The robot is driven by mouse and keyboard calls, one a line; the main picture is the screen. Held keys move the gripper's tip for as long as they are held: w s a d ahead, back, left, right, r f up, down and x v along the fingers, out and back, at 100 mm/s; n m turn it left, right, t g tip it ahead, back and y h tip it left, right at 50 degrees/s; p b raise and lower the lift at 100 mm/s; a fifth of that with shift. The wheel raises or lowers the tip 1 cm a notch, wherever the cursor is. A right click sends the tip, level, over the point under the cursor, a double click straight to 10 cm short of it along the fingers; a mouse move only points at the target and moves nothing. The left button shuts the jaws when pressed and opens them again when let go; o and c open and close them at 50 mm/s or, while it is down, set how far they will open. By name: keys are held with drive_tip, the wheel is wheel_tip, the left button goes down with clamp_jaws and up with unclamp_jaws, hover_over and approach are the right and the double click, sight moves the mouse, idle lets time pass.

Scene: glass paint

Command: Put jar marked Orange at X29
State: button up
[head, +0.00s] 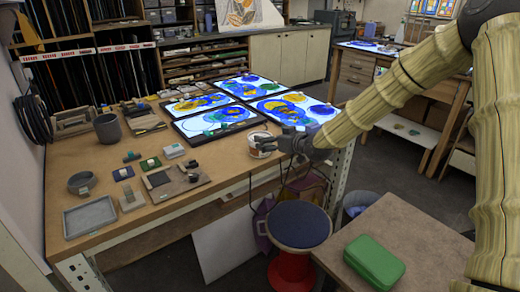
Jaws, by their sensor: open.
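A small white jar (258,148) with a brownish top stands on the workbench (215,165) near its right end, just in front of the lit glass panels. Its label is too small to read, so I cannot tell whether it is marked Orange. My gripper (272,143) is open and reaches in from the right, with its fingers close to the jar's right side. I cannot tell whether they touch it or pass around it. No marking X29 is legible.
Lit panels with blue and yellow glass (222,118) cover the bench's back right. A grey tray (91,217), a dark bowl (81,183), a dark cup (107,128) and several small items stand at left. A round stool (299,224) and a green case (374,262) are in front.

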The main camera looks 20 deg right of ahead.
sight(260, 135)
drive_tip(key=shift+x, duration=1)
drive_tip(key=shift+w+a+f+p, duration=0.35)
drive_tip(key=shift+w+f, duration=0.2)
drive_tip(key=shift+w, duration=0.25)
drive_tip(key=shift+w+a+f+p, duration=0.3)
drive_tip(key=shift+w+f, duration=0.2)
drive_tip(key=shift+w, duration=0.3)
drive_tip(key=shift+w+a+f, duration=0.2)
drive_tip(key=shift+w, duration=0.4)
drive_tip(key=c, duration=1.1)
drive_tip(key=shift+c, duration=0.4)
drive_tip(key=shift+r, duration=0.15)
